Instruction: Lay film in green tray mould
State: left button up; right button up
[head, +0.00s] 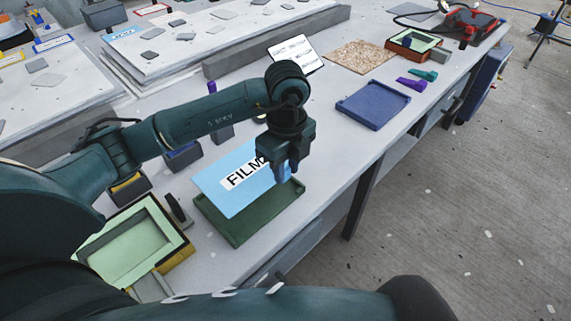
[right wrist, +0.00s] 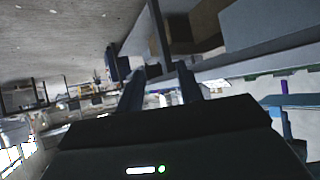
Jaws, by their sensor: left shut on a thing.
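The film (head: 213,190) is a light blue sheet with a white FILM label. My left gripper (head: 287,178) is shut on the film near its right end. The green tray mould (head: 238,231) is a shallow dark green tray on the bench. The film overlaps the tray from above and towards the far left, hiding much of its inside. I cannot tell whether the film touches the tray. In the right wrist view my right gripper (right wrist: 160,86) has its fingers apart with nothing between them.
A pale green mould (head: 130,243) stands left of the tray, with a dark upright tool between them. Dark bins (head: 183,157) stand behind. A blue tray (head: 373,105), purple and teal clamps (head: 411,84) and a cork sheet (head: 360,57) lie farther right. Bench surface around (head: 325,150) is clear.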

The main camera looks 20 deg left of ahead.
aim_at(286, 181)
pick_arm(q)
jog(key=shift+f, duration=0.2)
pick_arm(e)
jog(key=shift+f, duration=0.1)
pick_arm(q)
jog(key=shift+f+b, duration=1.05)
jog(key=shift+f, duration=0.2)
notch_tip(286, 181, down, 4)
jog(key=b, duration=0.2)
jog(key=shift+r+b, duration=0.15)
jog(key=shift+b, duration=0.25)
pick_arm(e)
jog(key=shift+w+a+f+n+t+y, duration=0.1)
jog(key=shift+a+f+n+t+y, duration=0.15)
jog(key=shift+a, duration=0.25)
jog(key=shift+w+a+f+n+t+y, duration=0.1)
jog(key=shift+a+y, duration=0.25)
jog(key=shift+a, duration=0.1)
pick_arm(q)
jog(key=shift+f, duration=0.3)
pick_arm(e)
jog(key=shift+d+f, duration=0.1)
jog(key=shift+f, duration=0.1)
pick_arm(q)
jog(key=shift+f, duration=0.1)
pick_arm(e)
jog(key=shift+f, duration=0.1)
